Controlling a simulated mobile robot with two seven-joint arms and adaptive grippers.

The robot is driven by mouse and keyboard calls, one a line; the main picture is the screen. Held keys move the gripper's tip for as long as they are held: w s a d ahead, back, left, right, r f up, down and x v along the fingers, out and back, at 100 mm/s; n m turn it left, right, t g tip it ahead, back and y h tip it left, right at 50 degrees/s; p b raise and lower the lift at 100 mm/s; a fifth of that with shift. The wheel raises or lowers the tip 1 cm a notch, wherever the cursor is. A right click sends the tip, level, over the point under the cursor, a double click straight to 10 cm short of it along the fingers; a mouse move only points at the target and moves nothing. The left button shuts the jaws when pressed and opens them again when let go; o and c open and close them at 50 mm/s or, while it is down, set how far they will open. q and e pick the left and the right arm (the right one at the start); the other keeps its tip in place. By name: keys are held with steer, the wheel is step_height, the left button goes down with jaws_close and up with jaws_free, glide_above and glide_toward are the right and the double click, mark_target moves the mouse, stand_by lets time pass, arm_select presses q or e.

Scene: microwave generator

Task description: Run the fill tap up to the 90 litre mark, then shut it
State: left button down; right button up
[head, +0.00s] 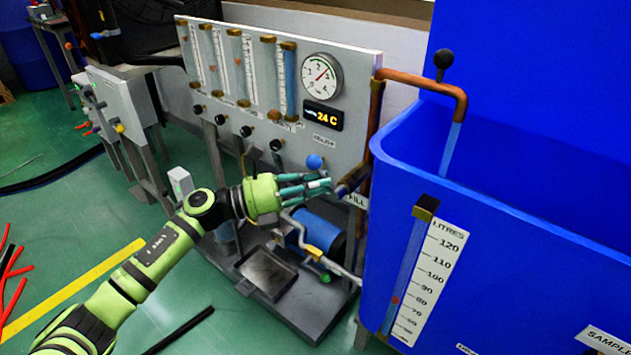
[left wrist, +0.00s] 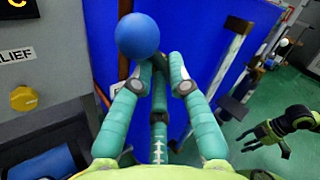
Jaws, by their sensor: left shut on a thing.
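My left gripper (head: 322,185) is shut on the fill tap's lever beside the FILL label (head: 357,200). The lever's blue ball knob (head: 314,161) stands above the fingers; it also shows in the left wrist view (left wrist: 138,36), where the fingers (left wrist: 155,75) close around the stem below it. Water (head: 450,150) falls from the copper spout (head: 462,100) into the blue tank (head: 520,230). On the sight gauge (head: 405,265), the red marker (head: 395,300) sits near the 70 mark, below 90; the exact reading is too small to tell. My right gripper (left wrist: 266,142) looks open and empty.
A grey panel (head: 345,75) behind the left gripper carries tubes, a dial and a 24 C display (head: 323,116). A blue cylinder (head: 316,232) and pipes sit below the gripper. Red hoses (head: 10,275) and a dark bar (head: 180,330) lie on the green floor.

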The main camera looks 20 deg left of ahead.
stand_by(0.3)
arm_select(q)
steer(key=c, duration=1.5)
jaws_free()
steer(key=shift+o, duration=0.2)
steer(key=v, duration=1.2)
steer(key=shift+r, duration=0.2)
